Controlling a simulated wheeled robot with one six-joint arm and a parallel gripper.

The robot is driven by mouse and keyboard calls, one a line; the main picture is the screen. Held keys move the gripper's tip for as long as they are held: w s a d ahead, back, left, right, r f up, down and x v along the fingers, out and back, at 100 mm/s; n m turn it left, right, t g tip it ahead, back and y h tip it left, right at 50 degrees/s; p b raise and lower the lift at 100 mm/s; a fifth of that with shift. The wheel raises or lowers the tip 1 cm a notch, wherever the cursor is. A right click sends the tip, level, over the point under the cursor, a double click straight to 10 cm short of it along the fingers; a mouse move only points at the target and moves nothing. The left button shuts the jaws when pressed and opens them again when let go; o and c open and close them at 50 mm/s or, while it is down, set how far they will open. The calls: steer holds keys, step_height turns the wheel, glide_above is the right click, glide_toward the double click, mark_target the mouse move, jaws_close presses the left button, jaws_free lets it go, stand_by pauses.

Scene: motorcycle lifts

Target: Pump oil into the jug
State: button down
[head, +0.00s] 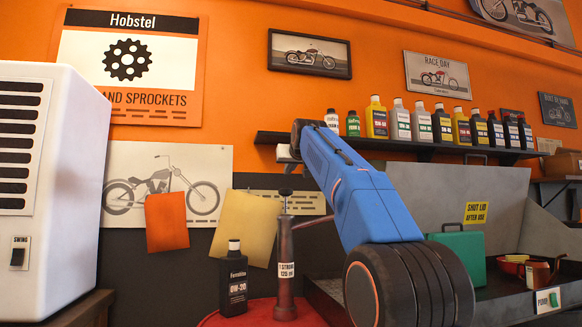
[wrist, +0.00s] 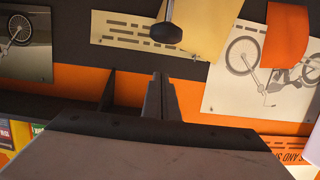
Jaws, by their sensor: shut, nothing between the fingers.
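The oil pump (head: 285,255) stands upright on a red drum top (head: 252,315), with a thin rod rising to a dark knob (head: 285,189). Its spout (head: 314,222) runs right and passes behind my arm. In the wrist view the dark knob (wrist: 166,33) on its rod is just beyond my fingertips, apart from them. My gripper (wrist: 158,78) is shut and empty. In the head view it is hardly visible at the arm's far end, above the pump knob. I cannot make out the jug; my arm hides the area beneath the spout's end.
A dark oil bottle (head: 233,283) stands on the drum left of the pump. A white heater-like cabinet (head: 45,190) fills the left side. A shelf (head: 400,144) with several bottles crosses the back wall. A grey washing basin (head: 510,218) and green case (head: 462,252) are at right.

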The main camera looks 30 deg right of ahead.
mark_target(286, 201)
steer(key=x, duration=0.2)
steer(key=shift+w+d, duration=0.1)
steer(key=shift+w, duration=0.15)
steer(key=shift+s+f, duration=0.15)
steer(key=shift+f, duration=1.9)
steer(key=shift+f, duration=3.15)
